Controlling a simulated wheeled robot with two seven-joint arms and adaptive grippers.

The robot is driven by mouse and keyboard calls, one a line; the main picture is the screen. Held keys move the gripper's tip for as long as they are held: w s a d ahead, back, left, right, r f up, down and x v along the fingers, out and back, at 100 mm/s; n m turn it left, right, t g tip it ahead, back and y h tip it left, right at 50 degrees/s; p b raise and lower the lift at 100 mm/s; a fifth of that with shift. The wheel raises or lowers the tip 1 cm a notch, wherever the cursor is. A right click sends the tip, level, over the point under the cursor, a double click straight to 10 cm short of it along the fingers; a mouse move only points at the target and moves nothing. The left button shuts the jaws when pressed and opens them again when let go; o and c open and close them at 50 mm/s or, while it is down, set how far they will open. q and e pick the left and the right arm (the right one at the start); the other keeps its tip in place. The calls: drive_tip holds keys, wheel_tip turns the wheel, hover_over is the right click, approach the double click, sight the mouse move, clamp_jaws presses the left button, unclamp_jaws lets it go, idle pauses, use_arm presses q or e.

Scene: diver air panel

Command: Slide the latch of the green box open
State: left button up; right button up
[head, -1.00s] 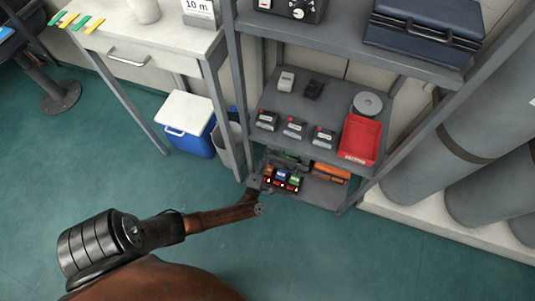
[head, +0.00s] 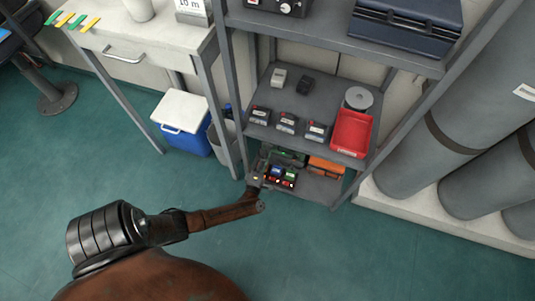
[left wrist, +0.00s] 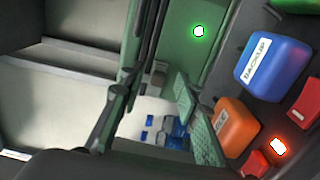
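The green box (head: 287,157) sits at the back of the lowest shelf in the head view, small and partly covered by the things before it. A green surface with a bright green-ringed light (left wrist: 199,31) fills the upper middle of the left wrist view; I cannot make out a latch. My left arm reaches to the left front post of the shelf rack. My left gripper (head: 257,178) is beside the small coloured blocks there, its fingers too small to read. Textured green-tinted pads show in the left wrist view, but the finger gap is unclear. My right gripper is out of view.
A blue block labelled BACKUP (left wrist: 273,66), an orange block (left wrist: 237,125) and red blocks lie close by on the right of the left wrist view. The rack's middle shelf holds a red bin (head: 352,133). A blue cooler (head: 184,143) stands left. The floor in front is clear.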

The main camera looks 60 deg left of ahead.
use_arm(q)
drive_tip(key=shift+s, duration=0.2)
drive_tip(key=v, duration=1.1)
drive_tip(key=shift+s+d, duration=0.25)
